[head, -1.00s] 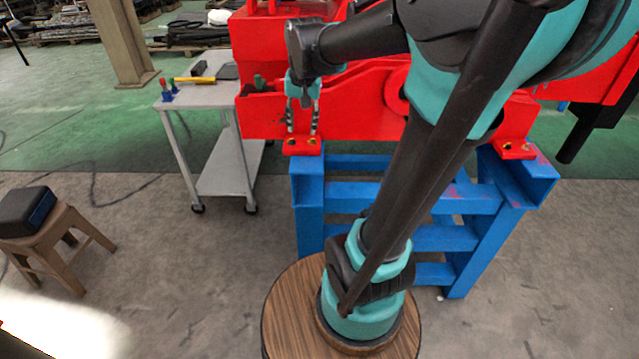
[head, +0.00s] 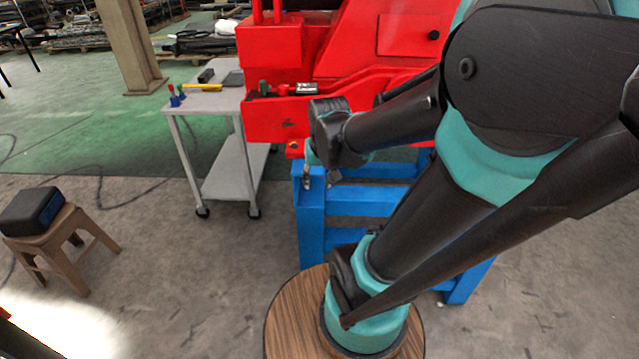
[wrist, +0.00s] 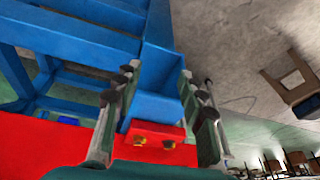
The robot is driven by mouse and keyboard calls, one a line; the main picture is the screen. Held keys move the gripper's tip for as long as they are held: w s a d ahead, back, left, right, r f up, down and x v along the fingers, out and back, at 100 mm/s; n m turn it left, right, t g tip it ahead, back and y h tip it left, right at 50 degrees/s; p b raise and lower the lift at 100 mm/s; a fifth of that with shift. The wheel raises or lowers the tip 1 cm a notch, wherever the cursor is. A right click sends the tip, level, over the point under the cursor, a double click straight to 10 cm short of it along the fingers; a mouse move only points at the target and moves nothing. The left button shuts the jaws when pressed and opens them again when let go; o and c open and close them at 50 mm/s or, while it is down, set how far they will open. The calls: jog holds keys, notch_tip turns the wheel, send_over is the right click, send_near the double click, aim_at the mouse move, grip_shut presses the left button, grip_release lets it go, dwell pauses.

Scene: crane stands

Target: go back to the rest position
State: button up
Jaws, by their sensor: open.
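My gripper (head: 320,182) hangs from my bent arm in the head view, in front of the red crane part and the upper left of the blue stand (head: 311,225). Its two fingers point down and stand apart with nothing between them. In the wrist view, my gripper (wrist: 160,74) shows its two fingers spread, with the blue stand (wrist: 157,62) and a red foot plate with brass bolts (wrist: 155,140) behind the gap. I cannot tell exactly how far the fingers are from the stand.
The red crane (head: 270,48) rests on the blue stand. A small black and white item (head: 304,88) lies on its ledge. A grey cart (head: 205,101) with tools stands at left. A wooden stool (head: 58,238) holds a black case (head: 30,211). Floor between stool and stand is clear.

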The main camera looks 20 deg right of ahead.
jog(key=shift+s+f, duration=0.1)
jog(key=shift+s, duration=0.05)
jog(key=s+f+n, duration=0.1)
jog(key=s+f, duration=0.4)
jog(key=s, duration=0.1)
jog(key=shift+d+f+n+t, duration=0.25)
jog(key=shift+n+t, duration=0.05)
jog(key=shift+n, duration=0.1)
dwell(1.4)
